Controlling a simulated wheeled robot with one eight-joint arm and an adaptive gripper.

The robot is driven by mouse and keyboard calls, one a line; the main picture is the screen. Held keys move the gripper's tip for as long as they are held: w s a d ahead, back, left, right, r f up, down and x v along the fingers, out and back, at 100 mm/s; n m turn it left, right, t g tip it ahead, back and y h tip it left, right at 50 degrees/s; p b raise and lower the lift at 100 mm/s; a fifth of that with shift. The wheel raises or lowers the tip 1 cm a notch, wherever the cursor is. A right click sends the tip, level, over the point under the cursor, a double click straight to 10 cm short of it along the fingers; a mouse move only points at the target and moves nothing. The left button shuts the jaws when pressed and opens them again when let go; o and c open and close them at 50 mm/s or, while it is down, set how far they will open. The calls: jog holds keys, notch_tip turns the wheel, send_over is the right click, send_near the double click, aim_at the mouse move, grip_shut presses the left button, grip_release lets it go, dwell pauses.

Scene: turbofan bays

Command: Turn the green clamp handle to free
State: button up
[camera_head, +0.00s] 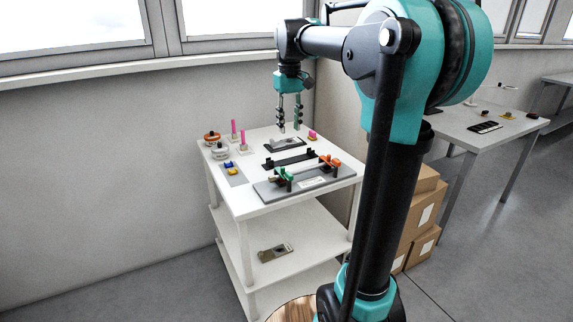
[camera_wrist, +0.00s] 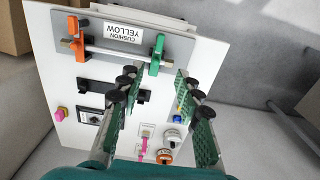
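The green clamp handle (camera_head: 281,174) is at the left end of a grey fixture plate (camera_head: 268,192) at the front of the white table. In the wrist view the green handle (camera_wrist: 157,52) stands at the right end of a metal rod, beyond my fingertips. An orange clamp handle (camera_head: 331,161) is at the rod's other end, and it also shows in the wrist view (camera_wrist: 73,26). My gripper (camera_head: 289,129) hangs above the back of the table, pointing down, with its fingers apart. It is empty and clear of the green handle. The wrist view also shows both fingers (camera_wrist: 157,75).
A label reading "CUSHION YELLOW" (camera_wrist: 123,32) is on the plate. Black brackets (camera_head: 288,159) lie behind the fixture. Pink pins (camera_head: 234,130), round orange and white pieces, and small blue and yellow parts stand at the left. Cardboard boxes (camera_head: 424,215) are right of the table.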

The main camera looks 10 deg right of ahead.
aim_at(289, 174)
notch_tip(289, 174, down, 17)
jog(key=shift+f, duration=0.15)
dwell(0.5)
jog(key=shift+c, duration=0.4)
grip_shut()
